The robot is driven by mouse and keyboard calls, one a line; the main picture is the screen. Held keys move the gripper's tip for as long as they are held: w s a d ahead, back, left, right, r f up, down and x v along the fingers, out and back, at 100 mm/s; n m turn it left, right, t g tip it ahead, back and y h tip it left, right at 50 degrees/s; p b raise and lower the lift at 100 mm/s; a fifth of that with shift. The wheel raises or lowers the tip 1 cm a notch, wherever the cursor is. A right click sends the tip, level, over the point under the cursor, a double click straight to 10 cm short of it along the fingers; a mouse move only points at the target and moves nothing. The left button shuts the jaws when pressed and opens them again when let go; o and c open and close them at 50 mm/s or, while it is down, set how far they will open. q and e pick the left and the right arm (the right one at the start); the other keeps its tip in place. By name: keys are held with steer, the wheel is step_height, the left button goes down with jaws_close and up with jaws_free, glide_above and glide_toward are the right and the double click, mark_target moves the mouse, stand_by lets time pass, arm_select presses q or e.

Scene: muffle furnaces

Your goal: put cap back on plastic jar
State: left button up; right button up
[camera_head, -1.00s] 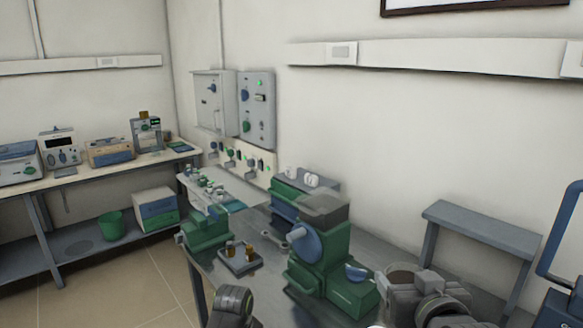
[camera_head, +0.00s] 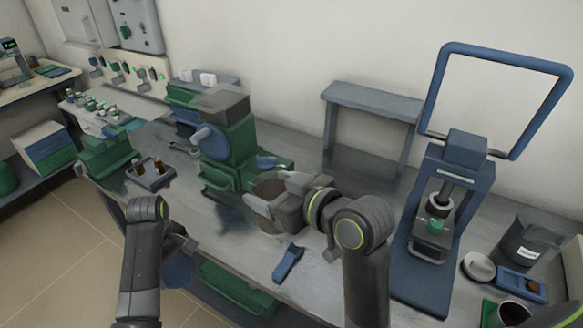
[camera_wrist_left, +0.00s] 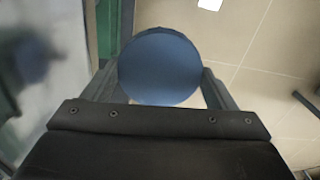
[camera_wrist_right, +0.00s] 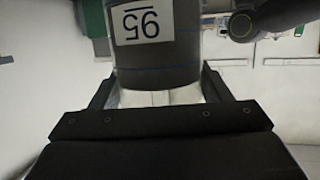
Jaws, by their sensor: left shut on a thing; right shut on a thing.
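The blue round cap (camera_head: 178,271) is in the jaws of my left gripper (camera_head: 182,256), low at the table's front edge. In the left wrist view the cap (camera_wrist_left: 160,66) faces the camera as a flat disc between the fingers. My right gripper (camera_head: 280,208) is shut on the plastic jar (camera_head: 262,208) over the table. The jar's mouth is open and shows brown contents. In the right wrist view the jar (camera_wrist_right: 155,50) is dark grey with a white "95" label. The cap is apart from the jar, lower and to its left.
A green machine (camera_head: 228,150) stands just behind and left of the jar. A blue scoop-like tool (camera_head: 288,262) lies on the table in front. A blue press (camera_head: 435,220) stands right of my right arm. A small grey stand (camera_head: 372,105) is at the back. A small tray (camera_head: 150,178) holds brown vials.

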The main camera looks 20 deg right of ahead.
steer(key=s+a+f+n+g+y, duration=0.3)
steer(key=a+f+n+g+y, duration=0.2)
steer(key=a, duration=0.5)
steer(key=shift+s+a+f+n+g+y, duration=0.3)
steer(key=shift+n+g+y, duration=0.4)
steer(key=shift+n, duration=0.4)
steer(key=shift+w+d, duration=0.1)
steer(key=shift+d, duration=0.05)
